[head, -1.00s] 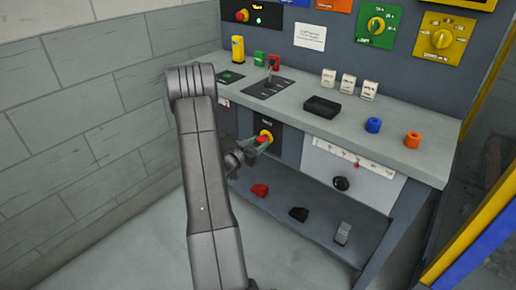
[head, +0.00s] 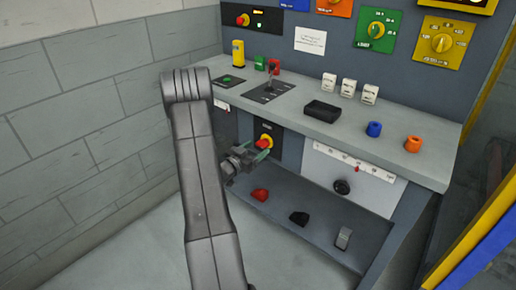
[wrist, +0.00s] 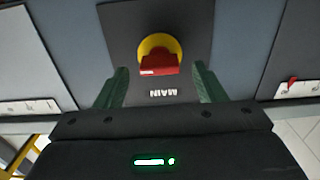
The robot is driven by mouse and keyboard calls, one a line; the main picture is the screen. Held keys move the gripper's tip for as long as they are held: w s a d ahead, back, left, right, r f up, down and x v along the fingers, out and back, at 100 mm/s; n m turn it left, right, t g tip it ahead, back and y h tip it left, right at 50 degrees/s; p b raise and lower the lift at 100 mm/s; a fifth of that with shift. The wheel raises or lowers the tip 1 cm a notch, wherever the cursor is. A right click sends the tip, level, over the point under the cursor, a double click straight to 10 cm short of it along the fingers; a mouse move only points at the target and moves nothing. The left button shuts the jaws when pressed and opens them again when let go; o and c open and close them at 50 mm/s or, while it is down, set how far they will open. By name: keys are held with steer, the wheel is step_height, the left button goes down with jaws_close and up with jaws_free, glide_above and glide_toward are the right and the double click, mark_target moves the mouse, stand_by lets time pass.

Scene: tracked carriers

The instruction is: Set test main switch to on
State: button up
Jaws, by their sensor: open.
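The main switch is a red knob (wrist: 160,64) on a yellow round base, set in a dark panel (wrist: 188,20) labelled MAIN. In the head view the red knob (head: 264,144) sits on the bench front below the worktop. My gripper (wrist: 158,84) is open, with its green fingers on either side of the knob in the wrist view, apart from it. In the head view my gripper (head: 256,157) is just in front of and below the knob. The wrist view shows the label upside down.
The worktop (head: 290,107) overhangs the switch. A lower shelf (head: 275,222) holds a red piece (head: 260,194), a black piece (head: 299,217) and a grey piece (head: 343,238). A white slider panel (head: 350,180) is to the right.

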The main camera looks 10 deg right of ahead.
steer(key=v, duration=1.2)
steer(key=shift+n, duration=0.3)
steer(key=p+x, duration=0.1)
steer(key=x, duration=1.2)
steer(key=shift+w+d+r, duration=0.1)
steer(key=shift+w+d, duration=0.15)
steer(key=shift+d, duration=0.05)
steer(key=shift+b, duration=0.45)
